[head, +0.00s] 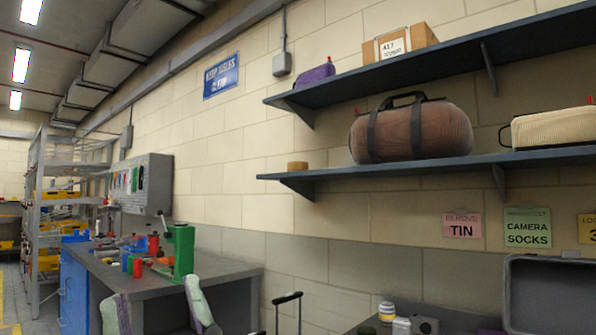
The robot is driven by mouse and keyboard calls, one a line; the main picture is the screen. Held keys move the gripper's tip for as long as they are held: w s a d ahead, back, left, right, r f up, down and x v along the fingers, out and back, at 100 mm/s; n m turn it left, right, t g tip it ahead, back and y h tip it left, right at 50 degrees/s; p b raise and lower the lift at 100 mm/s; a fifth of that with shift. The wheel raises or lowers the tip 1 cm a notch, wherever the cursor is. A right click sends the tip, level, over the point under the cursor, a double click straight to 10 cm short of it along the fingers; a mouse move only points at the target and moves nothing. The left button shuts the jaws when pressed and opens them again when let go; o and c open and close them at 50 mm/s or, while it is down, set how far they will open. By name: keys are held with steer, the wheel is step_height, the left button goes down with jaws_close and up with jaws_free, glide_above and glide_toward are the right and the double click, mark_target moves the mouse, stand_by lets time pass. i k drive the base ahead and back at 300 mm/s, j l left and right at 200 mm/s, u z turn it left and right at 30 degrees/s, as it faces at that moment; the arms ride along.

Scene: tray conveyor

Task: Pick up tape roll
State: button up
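A small tan-brown round object (298,166), which looks like the tape roll, sits on the lower wall shelf (440,164), near its left end. It is small in the head view, and I cannot make out a hole in it. It stands well apart from the brown duffel bag (412,131) to its right. No part of my gripper can be made out for certain in the head view.
An upper shelf (430,60) holds a purple pouch (314,76) and cardboard box (400,43). A cream bag (553,127) lies further right. A cluttered workbench (225,277), two pale-green padded parts (198,300) and a luggage handle (287,299) stand below.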

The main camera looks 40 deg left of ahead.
mark_target(296, 166)
steer(key=u, duration=1.25)
steer(key=i+j+z, duration=0.15)
steer(key=i+j, duration=0.5)
steer(key=i+j+z, duration=0.15)
steer(key=i+j, duration=0.45)
steer(key=j, duration=0.15)
